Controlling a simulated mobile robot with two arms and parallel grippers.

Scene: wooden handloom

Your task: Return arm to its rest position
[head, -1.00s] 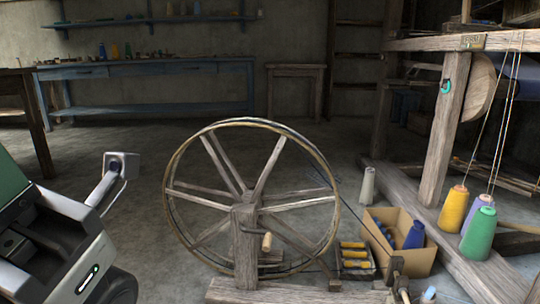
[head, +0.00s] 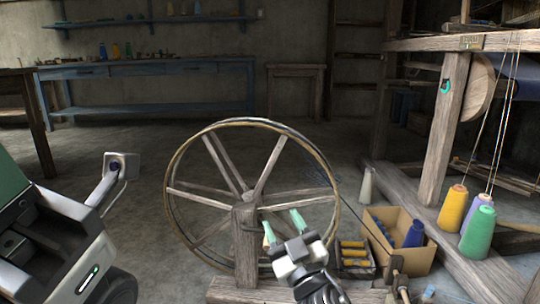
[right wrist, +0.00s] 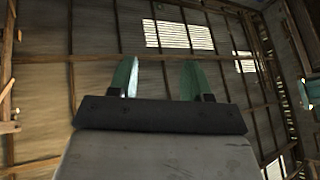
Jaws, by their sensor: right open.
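My right gripper (head: 283,228) is in the lower middle of the head view, in front of the spinning wheel (head: 174,178). Its two green fingers are apart with nothing between them. In the right wrist view the same gripper (right wrist: 157,78) points toward the roof, and its fingers stand apart and empty. The gripper covers part of the wheel's lower right and the crank by its post (head: 246,245). My left gripper does not show in either view.
A cardboard box (head: 410,262) with a blue cone (head: 415,235) and a tray of yellow spools (head: 354,254) stand right of my gripper. Yellow (head: 453,210) and green (head: 478,235) cones stand on the loom's beam. A blue bench (head: 150,70) is at the back.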

